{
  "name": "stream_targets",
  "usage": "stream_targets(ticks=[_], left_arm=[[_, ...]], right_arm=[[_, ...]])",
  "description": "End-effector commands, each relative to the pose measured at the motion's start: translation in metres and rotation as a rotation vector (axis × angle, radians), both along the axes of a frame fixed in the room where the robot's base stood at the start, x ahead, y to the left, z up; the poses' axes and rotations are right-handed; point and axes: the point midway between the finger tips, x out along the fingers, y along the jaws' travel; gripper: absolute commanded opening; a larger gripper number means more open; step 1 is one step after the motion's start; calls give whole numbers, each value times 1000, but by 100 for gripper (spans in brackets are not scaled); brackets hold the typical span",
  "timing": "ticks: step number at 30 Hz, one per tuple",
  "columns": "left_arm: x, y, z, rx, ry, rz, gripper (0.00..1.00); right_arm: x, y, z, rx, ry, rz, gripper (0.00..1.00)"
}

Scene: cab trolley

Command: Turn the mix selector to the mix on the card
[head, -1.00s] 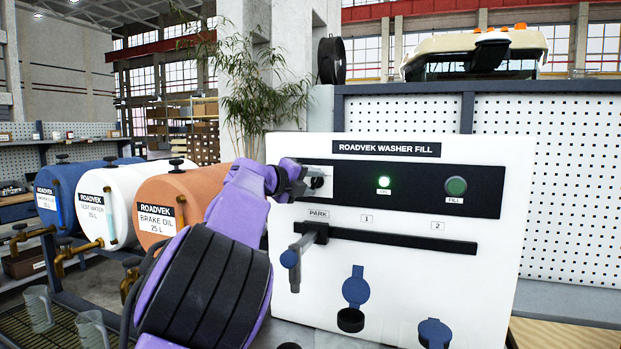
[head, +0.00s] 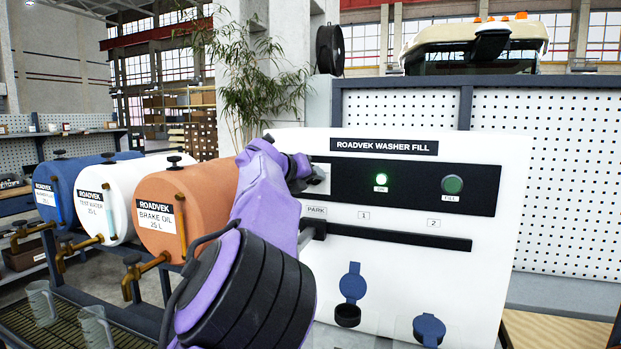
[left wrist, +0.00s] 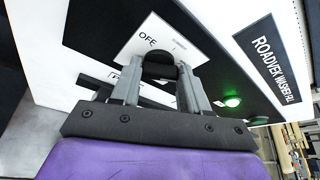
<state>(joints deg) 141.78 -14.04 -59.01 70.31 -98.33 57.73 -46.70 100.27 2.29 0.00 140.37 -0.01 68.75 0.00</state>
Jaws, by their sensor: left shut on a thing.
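The washer fill panel (head: 480,290) is white with a black control strip. At the strip's left end a dark knob (left wrist: 160,66) sits on a white plate (left wrist: 133,42) marked OFF; the plate's other lettering is too small to read. My left gripper (head: 308,177) is at this knob, and in the left wrist view the two fingers (left wrist: 160,85) are shut on it, one on each side. In the head view the gripper hides most of the knob. I cannot make out a mix card. My right gripper is out of view.
A lit green ON lamp (head: 381,180) and a FILL button (head: 452,185) lie right of the knob. Below are a slot (head: 400,237) marked PARK, 1 and 2, and two blue caps (head: 352,283). Labelled tanks (head: 189,205) and clear jugs (head: 41,303) stand left.

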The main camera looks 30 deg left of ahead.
Motion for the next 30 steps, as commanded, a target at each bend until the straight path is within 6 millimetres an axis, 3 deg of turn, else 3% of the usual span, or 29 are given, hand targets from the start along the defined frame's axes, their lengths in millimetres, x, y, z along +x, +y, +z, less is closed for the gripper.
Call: stream_targets(ticks=[14, 15, 16, 26, 30], left_arm=[[1, -1, -7, 9, 16, -3, 14], [1, -1, -7, 9, 16, -3, 58], [1, -1, -7, 9, 15, -3, 68], [-2, -1, -3, 10, 8, -1, 70], [-23, -2, 2, 9, 5, 0, 70]], right_arm=[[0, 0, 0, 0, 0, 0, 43], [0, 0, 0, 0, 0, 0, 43], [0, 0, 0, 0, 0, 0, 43], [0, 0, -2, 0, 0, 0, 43], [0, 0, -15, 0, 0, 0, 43]])
